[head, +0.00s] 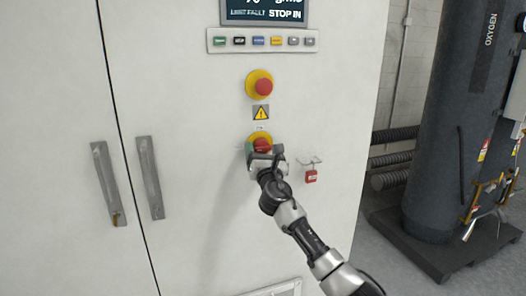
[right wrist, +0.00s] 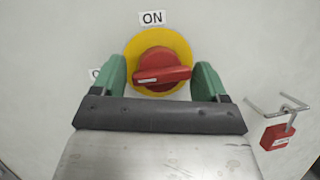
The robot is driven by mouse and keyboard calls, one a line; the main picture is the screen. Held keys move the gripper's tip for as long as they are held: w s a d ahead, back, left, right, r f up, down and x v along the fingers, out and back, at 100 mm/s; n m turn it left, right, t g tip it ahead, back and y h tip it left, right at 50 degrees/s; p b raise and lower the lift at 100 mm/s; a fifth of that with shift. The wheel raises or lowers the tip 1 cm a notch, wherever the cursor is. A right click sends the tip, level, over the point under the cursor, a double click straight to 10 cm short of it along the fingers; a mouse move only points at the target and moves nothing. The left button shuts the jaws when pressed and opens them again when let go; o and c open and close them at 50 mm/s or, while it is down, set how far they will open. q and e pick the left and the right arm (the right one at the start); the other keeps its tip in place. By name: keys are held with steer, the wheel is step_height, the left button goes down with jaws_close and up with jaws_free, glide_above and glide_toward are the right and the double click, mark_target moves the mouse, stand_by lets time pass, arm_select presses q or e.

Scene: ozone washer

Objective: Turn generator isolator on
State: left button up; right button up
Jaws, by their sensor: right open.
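The isolator is a red rotary handle (right wrist: 160,74) on a yellow round plate (right wrist: 158,38), set in the cabinet front. In the head view the red handle (head: 262,145) is partly hidden by my gripper. An ON label (right wrist: 152,18) is above it; another label at its left is mostly covered by a finger. The handle bar lies nearly level, slightly tilted, with a white mark at its left end. My right gripper (right wrist: 160,70) is open, its green fingers to the left and right of the handle with gaps visible. My left gripper is not in view.
A red padlock (right wrist: 279,135) hangs on a metal hasp right of the handle. Above are a red stop button (head: 263,87), a warning sign (head: 261,113), a button row (head: 262,40) and a display (head: 265,11). Cabinet door handles (head: 150,178) are left; a dark oxygen tank (head: 450,130) stands right.

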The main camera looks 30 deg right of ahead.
steer(key=c, duration=0.7)
